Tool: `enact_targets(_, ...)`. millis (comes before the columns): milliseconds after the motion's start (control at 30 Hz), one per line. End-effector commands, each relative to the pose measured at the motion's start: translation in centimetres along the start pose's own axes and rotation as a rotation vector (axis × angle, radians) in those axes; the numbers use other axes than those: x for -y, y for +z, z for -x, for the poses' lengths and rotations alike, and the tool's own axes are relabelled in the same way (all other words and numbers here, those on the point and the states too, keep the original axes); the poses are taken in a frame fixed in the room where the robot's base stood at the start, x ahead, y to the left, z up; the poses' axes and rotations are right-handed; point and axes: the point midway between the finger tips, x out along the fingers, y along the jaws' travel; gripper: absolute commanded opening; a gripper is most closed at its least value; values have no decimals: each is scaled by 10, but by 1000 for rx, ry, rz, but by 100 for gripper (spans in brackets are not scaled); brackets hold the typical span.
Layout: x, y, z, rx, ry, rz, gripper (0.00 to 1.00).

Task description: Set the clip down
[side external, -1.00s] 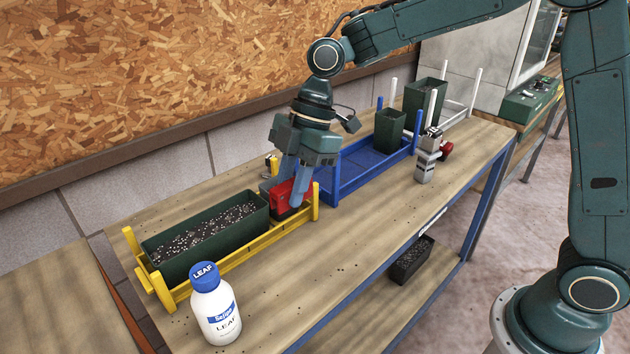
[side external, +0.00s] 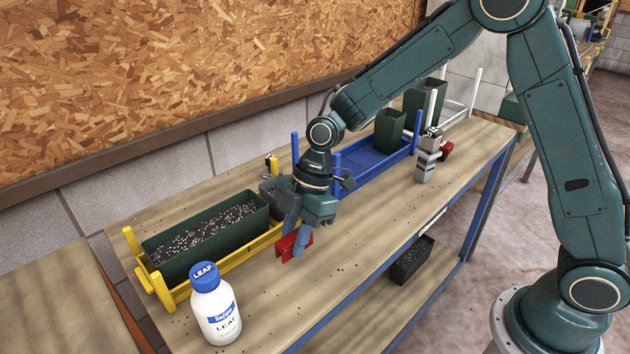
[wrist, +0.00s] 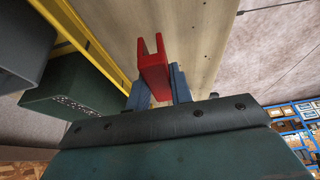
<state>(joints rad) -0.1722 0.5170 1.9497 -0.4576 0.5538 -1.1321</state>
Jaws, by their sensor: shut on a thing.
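The red clip (side external: 292,246) is held between the blue fingers of my gripper (side external: 297,236), over the table in front of the yellow rack. In the wrist view the clip (wrist: 153,72) shows its forked end pointing away from my gripper (wrist: 157,84), with bare wood behind it. My gripper is shut on the clip. The clip looks to be close above the wooden table (side external: 345,268) or touching it; I cannot tell which.
The yellow rack (side external: 236,260) holds a green planter (side external: 175,262) of dark soil and a grey pot (side external: 268,190). A white bottle with a blue cap (side external: 215,312) stands at the front left. A blue tray (side external: 372,163) lies behind right.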

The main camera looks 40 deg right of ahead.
Motion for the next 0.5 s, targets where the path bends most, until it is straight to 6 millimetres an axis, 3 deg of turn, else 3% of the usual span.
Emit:
enact_targets(300,1,13,-31,1,-4,-1,0)
enact_targets(500,1,16,-37,1,-1,0,0)
